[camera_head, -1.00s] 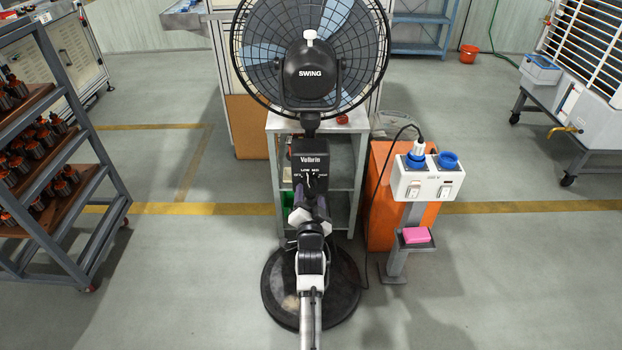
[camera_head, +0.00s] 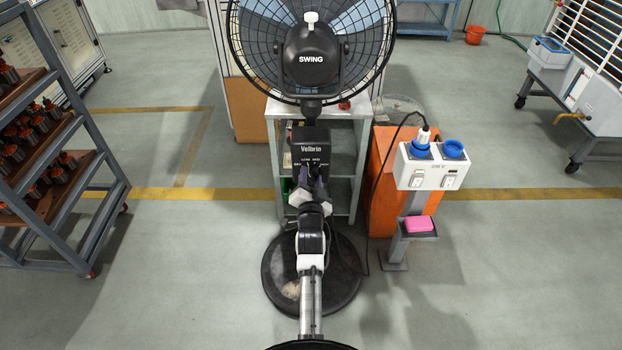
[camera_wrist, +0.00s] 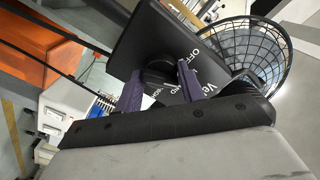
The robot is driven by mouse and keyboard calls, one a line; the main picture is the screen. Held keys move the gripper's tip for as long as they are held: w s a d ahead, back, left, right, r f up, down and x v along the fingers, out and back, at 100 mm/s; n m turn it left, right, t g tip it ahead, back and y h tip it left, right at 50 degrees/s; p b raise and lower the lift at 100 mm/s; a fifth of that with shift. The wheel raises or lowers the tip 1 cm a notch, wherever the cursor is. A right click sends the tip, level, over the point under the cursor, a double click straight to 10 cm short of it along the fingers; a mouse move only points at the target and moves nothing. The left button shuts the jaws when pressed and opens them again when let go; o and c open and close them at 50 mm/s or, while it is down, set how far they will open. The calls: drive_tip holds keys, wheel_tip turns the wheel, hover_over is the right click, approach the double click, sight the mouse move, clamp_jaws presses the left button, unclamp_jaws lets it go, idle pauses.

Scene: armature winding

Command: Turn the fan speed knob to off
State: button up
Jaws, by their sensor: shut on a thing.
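The black pedestal fan (camera_head: 310,62) stands in the middle of the head view on a round black base (camera_head: 275,265). Its black control box (camera_head: 310,138) faces me below the fan head, with white speed labels on its front. The dark round speed knob (camera_wrist: 160,72) shows in the wrist view between the two purple fingers of my gripper (camera_wrist: 158,82), which is shut on it. OFF is printed beside the knob near the right finger. The knob's pointer is hidden or too dark to read. In the head view my wrist hides most of the gripper (camera_head: 313,180).
An orange box (camera_head: 388,165) and a socket post (camera_head: 430,175) with a pink item (camera_head: 420,224) stand right of the fan. A grey shelf table (camera_head: 345,135) is behind it. A rack of motor parts (camera_head: 80,195) is at left. The floor between is clear.

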drive_tip(key=shift+n, duration=0.3)
drive_tip(key=n+b, duration=0.1)
drive_tip(key=n, duration=0.2)
drive_tip(key=shift+n+b, duration=0.3)
drive_tip(key=shift+b, duration=0.1)
drive_tip(key=shift+r+n+b, duration=0.1)
drive_tip(key=shift+n+b, duration=0.4)
drive_tip(key=shift+n, duration=1.3)
drive_tip(key=o, duration=1)
